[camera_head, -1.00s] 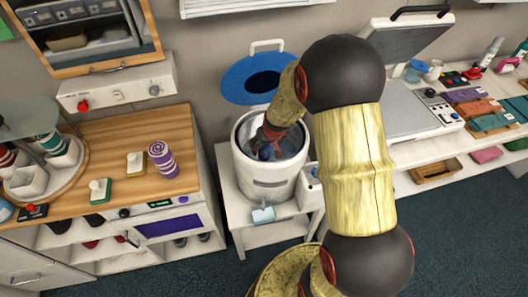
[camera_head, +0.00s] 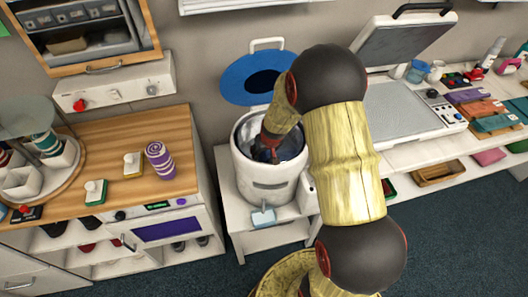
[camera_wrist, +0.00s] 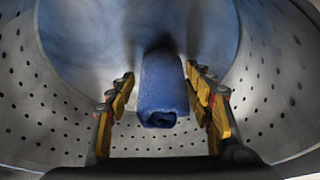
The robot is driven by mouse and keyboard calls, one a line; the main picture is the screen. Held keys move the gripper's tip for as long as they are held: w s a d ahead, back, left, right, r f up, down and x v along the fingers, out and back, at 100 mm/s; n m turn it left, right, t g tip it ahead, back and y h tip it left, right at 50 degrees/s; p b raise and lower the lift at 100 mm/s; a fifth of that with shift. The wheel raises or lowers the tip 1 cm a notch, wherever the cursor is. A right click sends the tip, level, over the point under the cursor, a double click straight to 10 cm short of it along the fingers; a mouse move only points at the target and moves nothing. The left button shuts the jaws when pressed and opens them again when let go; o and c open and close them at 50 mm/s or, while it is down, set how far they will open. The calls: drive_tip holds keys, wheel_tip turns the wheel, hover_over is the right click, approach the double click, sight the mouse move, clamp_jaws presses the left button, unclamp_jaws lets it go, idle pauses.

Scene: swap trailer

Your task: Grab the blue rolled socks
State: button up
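The blue rolled socks (camera_wrist: 162,92) lie inside a perforated metal drum (camera_wrist: 62,112), seen in the wrist view as a blue roll with its end toward me. My gripper (camera_wrist: 161,88) is open, with one finger on each side of the roll. A gap shows between the roll and each finger. In the head view my gripper (camera_head: 268,150) reaches down into the white tub (camera_head: 268,188), and the socks cannot be made out clearly there.
The tub's blue lid (camera_head: 250,82) stands open behind it. A wooden counter (camera_head: 125,120) with a purple striped cup (camera_head: 160,160) is at left. At right are a raised-lid press (camera_head: 405,112) and a shelf of folded cloths. The tub walls surround my gripper closely.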

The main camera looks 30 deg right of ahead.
drive_tip(key=c, duration=0.8)
